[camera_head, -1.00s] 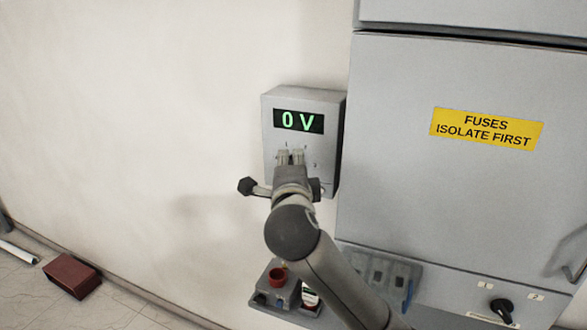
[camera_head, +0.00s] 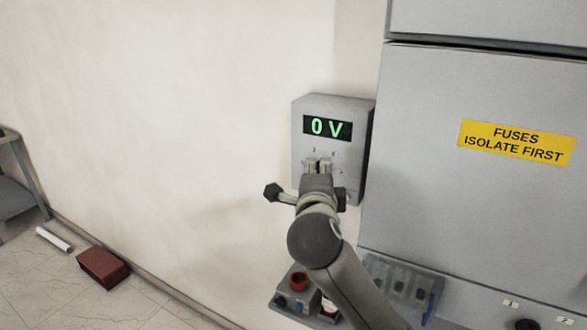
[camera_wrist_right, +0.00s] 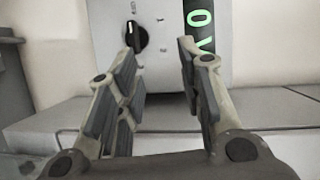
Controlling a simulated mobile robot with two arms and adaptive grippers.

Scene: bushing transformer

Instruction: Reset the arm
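My right gripper (camera_head: 318,165) is in front of a grey wall box (camera_head: 352,150) whose display (camera_head: 327,128) reads "0 V" in green. In the right wrist view my right gripper (camera_wrist_right: 160,75) is open, with nothing between its fingers. A black knob (camera_wrist_right: 136,37) on the box face shows beyond the left finger; a clear gap appears between it and the fingers. The display also shows at upper right in that view (camera_wrist_right: 203,35). My left gripper is not in view.
A grey cabinet (camera_head: 480,210) with a yellow "FUSES ISOLATE FIRST" label (camera_head: 515,141) stands at right. A dark red block (camera_head: 103,267) and a white tube (camera_head: 54,239) lie on the floor at left.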

